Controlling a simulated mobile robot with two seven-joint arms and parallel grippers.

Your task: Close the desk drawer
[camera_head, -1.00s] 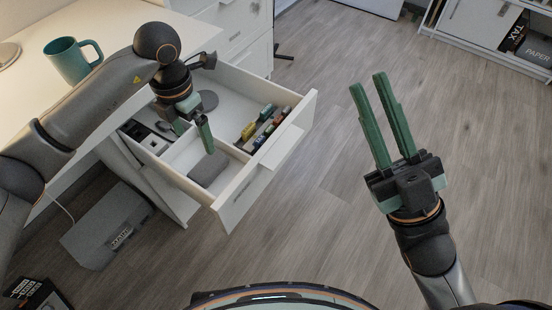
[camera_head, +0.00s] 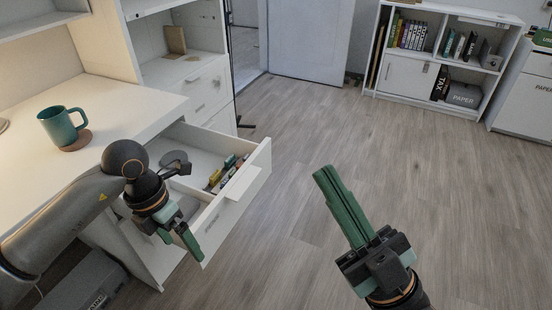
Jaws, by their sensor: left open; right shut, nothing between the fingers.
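The white desk drawer (camera_head: 238,204) is pulled out from under the white desk (camera_head: 146,100), with its front panel facing lower right. Several small coloured items (camera_head: 226,172) lie in its far compartment. My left gripper (camera_head: 191,245) is open and empty at the near end of the drawer front, its fingers pointing down. I cannot tell whether it touches the panel. My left arm hides part of the drawer's near side. My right gripper (camera_head: 328,180) is shut and empty, raised over the floor right of the drawer.
A teal mug (camera_head: 60,127) stands on a coaster on the desk. A white drawer cabinet (camera_head: 205,85) stands behind the desk. A low bookshelf (camera_head: 408,72) is at the far right. The wooden floor (camera_head: 330,135) in front of the drawer is clear.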

